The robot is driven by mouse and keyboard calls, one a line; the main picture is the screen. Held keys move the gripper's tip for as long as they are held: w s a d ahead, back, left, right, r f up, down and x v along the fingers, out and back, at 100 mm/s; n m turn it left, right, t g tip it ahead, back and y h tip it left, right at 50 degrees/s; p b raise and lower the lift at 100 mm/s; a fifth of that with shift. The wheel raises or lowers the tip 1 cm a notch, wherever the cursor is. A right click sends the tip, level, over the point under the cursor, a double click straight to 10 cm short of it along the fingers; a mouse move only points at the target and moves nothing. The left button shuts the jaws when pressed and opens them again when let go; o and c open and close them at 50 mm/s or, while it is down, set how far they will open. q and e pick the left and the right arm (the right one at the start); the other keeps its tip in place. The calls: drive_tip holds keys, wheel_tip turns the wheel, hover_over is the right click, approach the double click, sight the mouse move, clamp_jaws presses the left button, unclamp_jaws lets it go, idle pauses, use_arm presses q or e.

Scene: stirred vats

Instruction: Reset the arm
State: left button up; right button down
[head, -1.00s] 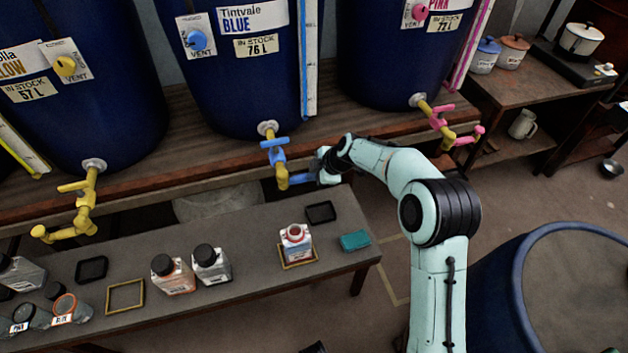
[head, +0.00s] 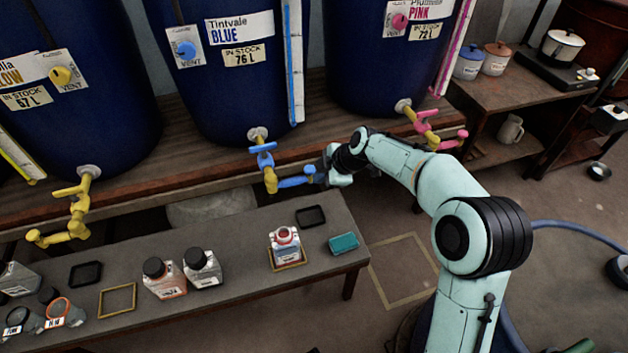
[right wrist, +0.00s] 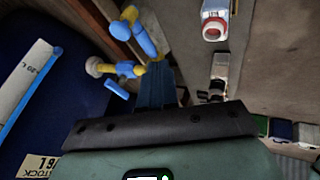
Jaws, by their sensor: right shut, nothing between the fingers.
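My right arm reaches in from the lower right in the head view. Its gripper (head: 318,177) is shut and empty beside the end of the blue tap (head: 292,182) under the blue vat (head: 222,100). I cannot tell whether it touches the tap. In the right wrist view the blue and yellow tap (right wrist: 146,38) is at the upper left. An open bottle with a red neck ring (head: 285,240) stands on the bench below and to the left of the gripper; it also shows in the right wrist view (right wrist: 214,24). My left gripper is not in view.
The low bench (head: 225,245) holds several capped bottles, empty square frames, a black tray (head: 311,216) and a teal pad (head: 343,243). The yellow tap (head: 70,220) and pink tap (head: 428,130) flank the blue one. Open floor lies right of the bench.

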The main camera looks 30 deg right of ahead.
drive_tip(key=s+a+f+m+g+p, duration=0.2)
drive_tip(key=s+a+f+m+p, duration=0.3)
drive_tip(key=f, duration=0.5)
drive_tip(key=s+a+f+m+g+p, duration=0.25)
drive_tip(key=s+a+f+m, duration=0.2)
drive_tip(key=s+f, duration=0.4)
use_arm(q)
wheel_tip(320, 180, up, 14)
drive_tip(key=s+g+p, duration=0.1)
drive_tip(key=p, duration=0.6)
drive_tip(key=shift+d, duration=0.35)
use_arm(e)
drive_tip(key=s+a+f+m+g, duration=0.1)
drive_tip(key=s+a+m, duration=0.3)
drive_tip(key=s, duration=0.6)
drive_tip(key=s+a+f+m+g+y, duration=0.1)
drive_tip(key=s+a+f+m+g, duration=0.1)
drive_tip(key=s+a, duration=0.5)
drive_tip(key=s+f+m, duration=0.1)
drive_tip(key=s+m, duration=0.1)
drive_tip(key=s, duration=0.1)
drive_tip(key=shift+s+a, duration=0.15)
drive_tip(key=shift+a, duration=0.25)
